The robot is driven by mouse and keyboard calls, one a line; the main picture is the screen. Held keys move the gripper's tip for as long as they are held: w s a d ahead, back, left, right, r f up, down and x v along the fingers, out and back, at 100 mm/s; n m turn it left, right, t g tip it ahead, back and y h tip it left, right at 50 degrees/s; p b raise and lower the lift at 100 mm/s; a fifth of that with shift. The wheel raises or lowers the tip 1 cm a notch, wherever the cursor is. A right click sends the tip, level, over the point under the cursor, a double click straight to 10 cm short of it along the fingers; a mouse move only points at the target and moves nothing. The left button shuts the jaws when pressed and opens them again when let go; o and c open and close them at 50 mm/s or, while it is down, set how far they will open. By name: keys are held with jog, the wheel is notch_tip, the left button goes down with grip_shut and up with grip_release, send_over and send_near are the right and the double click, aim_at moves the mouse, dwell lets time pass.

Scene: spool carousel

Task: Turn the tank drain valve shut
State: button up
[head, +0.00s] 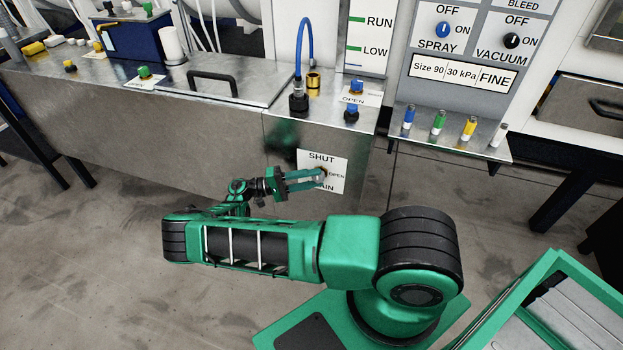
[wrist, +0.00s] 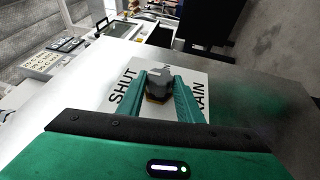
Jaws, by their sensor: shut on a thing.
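The drain valve's label plate (head: 311,160), white with SHUT at the top, OPEN at the right and part of DRAIN below, is on the front of the metal tank (head: 230,145). In the wrist view the valve knob (wrist: 160,83) is dark grey with an orange-brown part beneath it, in front of the plate (wrist: 197,75). My green gripper (wrist: 163,100) has a finger on each side of the knob and is shut on it. In the head view my gripper (head: 312,180) reaches the plate from the left and covers most of the knob, so the handle's exact angle is unclear.
Above on the tank top are a blue hose (head: 305,45), a brass fitting (head: 313,82) and a blue knob (head: 351,113). A shelf at the right holds several coloured vials (head: 438,122). The floor (head: 90,260) in front of the tank is clear at the left.

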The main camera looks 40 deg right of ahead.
jog(key=shift+f, duration=0.15)
jog(key=o, duration=1)
jog(key=shift+o, duration=0.2)
jog(key=v, duration=1.1)
jog(key=shift+d, duration=0.1)
